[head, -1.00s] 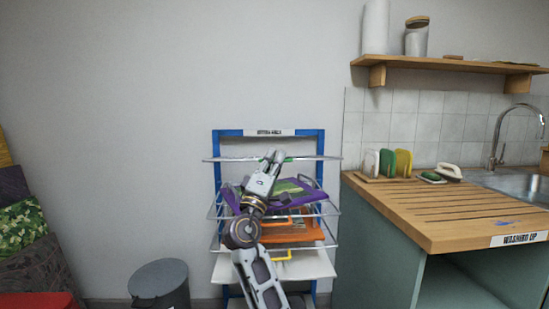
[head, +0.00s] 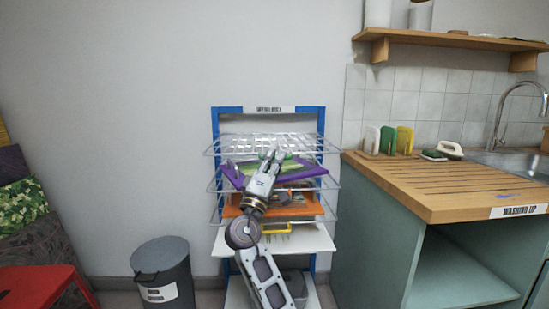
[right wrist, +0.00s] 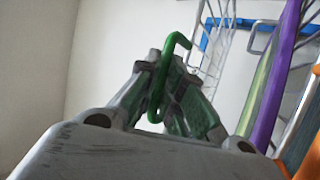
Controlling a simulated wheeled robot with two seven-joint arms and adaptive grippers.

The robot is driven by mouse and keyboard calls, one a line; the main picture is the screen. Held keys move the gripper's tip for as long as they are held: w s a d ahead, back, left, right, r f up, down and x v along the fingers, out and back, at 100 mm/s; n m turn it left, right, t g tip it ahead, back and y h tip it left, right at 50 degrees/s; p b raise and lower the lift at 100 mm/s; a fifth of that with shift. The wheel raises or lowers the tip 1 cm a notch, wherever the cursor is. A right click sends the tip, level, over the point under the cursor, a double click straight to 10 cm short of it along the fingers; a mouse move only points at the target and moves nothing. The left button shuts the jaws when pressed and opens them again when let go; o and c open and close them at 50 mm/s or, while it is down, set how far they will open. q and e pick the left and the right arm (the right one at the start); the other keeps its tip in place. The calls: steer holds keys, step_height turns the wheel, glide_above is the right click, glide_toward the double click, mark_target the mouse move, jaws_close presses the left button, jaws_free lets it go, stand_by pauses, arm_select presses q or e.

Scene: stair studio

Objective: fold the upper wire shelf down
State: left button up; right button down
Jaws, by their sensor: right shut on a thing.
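The blue-framed rack (head: 216,124) stands against the wall. Its upper wire shelf (head: 236,144) shows from above, its front edge reaching outward, about parallel to the wire shelves below. My right gripper (head: 272,156) is at the middle of that front edge. In the right wrist view, my right gripper (right wrist: 172,95) is shut on a bent green handle (right wrist: 161,75); wire bars (right wrist: 214,40) show beyond it. Whether the shelf is fully level I cannot tell. My left gripper is not in view.
A purple board (head: 308,171) and an orange one (head: 311,207) lie on the wire shelves below, close under my gripper. A white board (head: 315,238) sits lower. A grey bin (head: 163,270) and a red stool (head: 35,287) stand left, a wooden counter (head: 430,200) right.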

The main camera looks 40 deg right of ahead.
steer(key=shift+f, duration=0.45)
steer(key=c, duration=1.5)
jaws_free()
steer(key=shift+w, duration=0.1)
steer(key=shift+c, duration=0.2)
steer(key=shift+r, duration=0.1)
steer(key=v, duration=1.2)
